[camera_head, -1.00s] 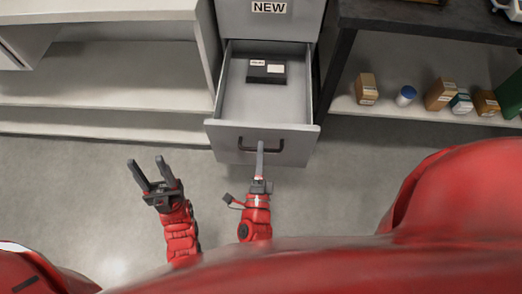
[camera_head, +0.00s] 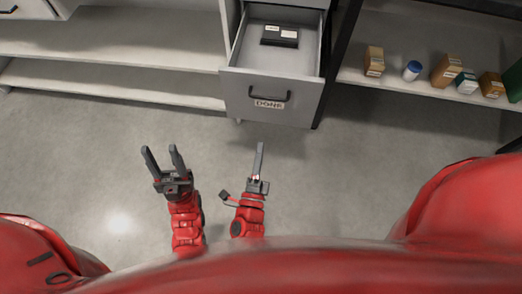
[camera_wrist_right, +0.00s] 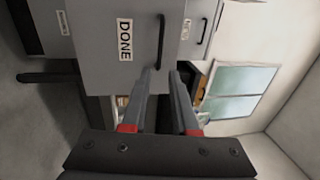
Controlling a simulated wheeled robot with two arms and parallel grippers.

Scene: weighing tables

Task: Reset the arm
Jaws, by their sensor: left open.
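My left gripper (camera_head: 160,160) is open and empty above the floor, left of the drawer. My right gripper (camera_head: 260,148) is seen edge-on in the head view, below and apart from the drawer front. In the right wrist view, the right gripper (camera_wrist_right: 161,72) shows a gap between its two fingers and nothing between them. The grey drawer (camera_head: 272,87) labelled DONE stands pulled out, with a dark handle (camera_head: 268,97). The drawer front (camera_wrist_right: 95,65) and its handle (camera_wrist_right: 161,42) also show in the right wrist view, just beyond the fingertips.
A black box with white labels (camera_head: 280,43) lies in the drawer. A pale shelf unit (camera_head: 120,45) stands to the left. A shelf (camera_head: 430,89) at the right holds several small boxes and a blue-capped bottle (camera_head: 411,71). The floor (camera_head: 80,140) before the furniture is clear.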

